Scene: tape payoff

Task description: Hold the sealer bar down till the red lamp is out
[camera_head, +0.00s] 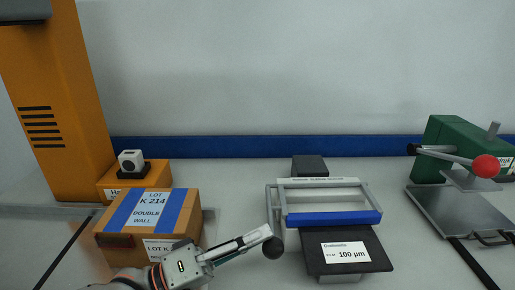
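The sealer stands right of centre, with a blue-fronted bar (333,218) on a grey metal frame. A black plate (378,257) with a white film label reading 100 µm lies in front of the bar. I see no lit red lamp on the sealer. My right gripper is out of view.
A cardboard box (117,227) with blue tape stands left, behind my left arm. Behind it are an orange block (110,186) with a white-and-black device and a tall orange machine (55,110). A green press (445,135) with a red ball knob (485,166) stands right.

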